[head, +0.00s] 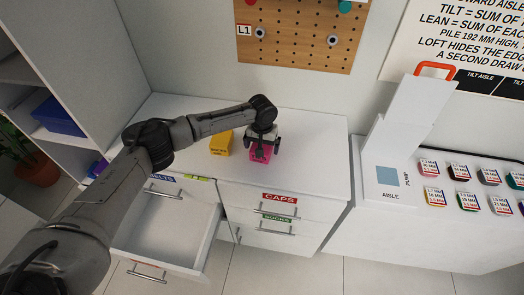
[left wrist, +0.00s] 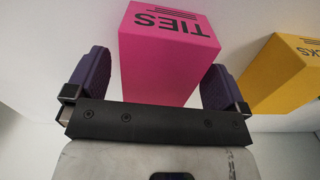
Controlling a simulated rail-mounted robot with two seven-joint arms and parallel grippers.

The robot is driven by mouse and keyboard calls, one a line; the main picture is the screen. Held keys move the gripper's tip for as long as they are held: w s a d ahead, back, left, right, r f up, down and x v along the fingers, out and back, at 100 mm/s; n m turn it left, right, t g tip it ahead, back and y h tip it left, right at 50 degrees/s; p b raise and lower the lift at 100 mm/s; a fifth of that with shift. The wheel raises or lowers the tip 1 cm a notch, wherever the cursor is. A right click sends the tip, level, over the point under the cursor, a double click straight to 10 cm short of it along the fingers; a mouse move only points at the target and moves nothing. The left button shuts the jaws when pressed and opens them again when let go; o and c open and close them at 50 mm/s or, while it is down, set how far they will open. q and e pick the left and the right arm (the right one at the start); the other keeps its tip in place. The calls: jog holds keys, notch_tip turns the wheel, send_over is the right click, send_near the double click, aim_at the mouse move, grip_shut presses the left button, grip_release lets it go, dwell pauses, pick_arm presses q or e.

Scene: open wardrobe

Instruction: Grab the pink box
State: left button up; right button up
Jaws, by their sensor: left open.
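The pink box (head: 260,154) stands on the white dresser top (head: 310,150), partly hidden by my left gripper (head: 262,140) above it. In the left wrist view the pink box (left wrist: 170,50) has "TIES" printed on its face. It sits between the two dark purple fingers of my left gripper (left wrist: 160,88), with the fingers apart on either side. A gap shows between the right finger and the box; contact on the left is hard to tell. My right gripper is not in view.
A yellow box (head: 221,143) stands just left of the pink box. The dresser's left drawer (head: 165,230) is pulled open and looks empty. A pegboard (head: 300,35) hangs behind. A white side table (head: 420,225) with several labelled discs stands at right.

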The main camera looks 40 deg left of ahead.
pick_arm(q)
jog(key=shift+f, duration=0.15)
jog(key=shift+c, duration=0.3)
jog(key=c, duration=0.9)
jog(key=shift+c, duration=0.3)
